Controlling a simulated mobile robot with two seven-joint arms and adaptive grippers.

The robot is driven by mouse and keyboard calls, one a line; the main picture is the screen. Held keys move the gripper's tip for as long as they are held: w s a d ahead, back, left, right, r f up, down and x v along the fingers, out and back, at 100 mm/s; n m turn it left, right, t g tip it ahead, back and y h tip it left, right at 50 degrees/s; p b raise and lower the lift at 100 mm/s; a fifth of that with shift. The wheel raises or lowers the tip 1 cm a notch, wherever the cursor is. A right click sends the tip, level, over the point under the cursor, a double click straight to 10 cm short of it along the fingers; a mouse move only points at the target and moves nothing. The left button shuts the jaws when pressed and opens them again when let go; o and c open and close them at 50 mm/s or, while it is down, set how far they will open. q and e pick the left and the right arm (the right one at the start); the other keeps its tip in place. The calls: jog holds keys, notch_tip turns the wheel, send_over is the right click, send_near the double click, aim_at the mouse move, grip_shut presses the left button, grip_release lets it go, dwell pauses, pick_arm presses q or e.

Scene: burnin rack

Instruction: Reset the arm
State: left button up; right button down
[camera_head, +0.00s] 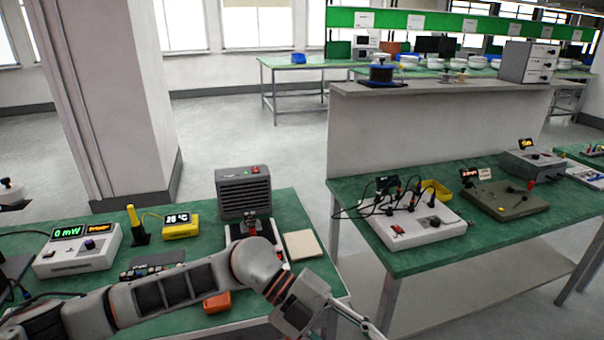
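My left arm (180,288) comes in from the lower left and stretches over the front of the left green table. Its wrist (300,303) bends down to the right, past the table's right front corner. My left gripper (355,318) is at the bottom edge, over the gap between the two tables, and partly cut off. I see a thin finger part but cannot tell whether it is open or shut. Nothing is seen held in it. My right arm and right gripper are not in view.
The left table (292,212) bears a power meter (78,250), a yellow temperature display (181,227), a dark finned heater box (244,192), a beige pad (302,244) and an orange block (217,302) close to my arm. The right table (455,248) bears a wired white box (408,226).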

pick_arm(q)
notch_tip(320, 180, up, 8)
jog(key=w+d+n+t+h, duration=0.3)
jog(key=n+t+h, duration=0.45)
jog(key=h, duration=0.25)
jog(key=w+a+f+n+t+y, duration=0.6)
jog(key=w+a+f+n+t, duration=0.2)
jog(key=a+n+t, duration=0.45)
jog(key=s+a+f+n+t+y, duration=0.2)
jog(key=a+f+n+y, duration=0.65)
jog(key=f, duration=0.45)
jog(key=s+a+f+n+g+y, duration=0.2)
jog(key=s+a+f+g+y, duration=0.2)
jog(key=s+a+f, duration=0.9)
notch_tip(320, 180, down, 3)
jog(key=shift+r+g, duration=0.15)
jog(key=shift+g, duration=0.45)
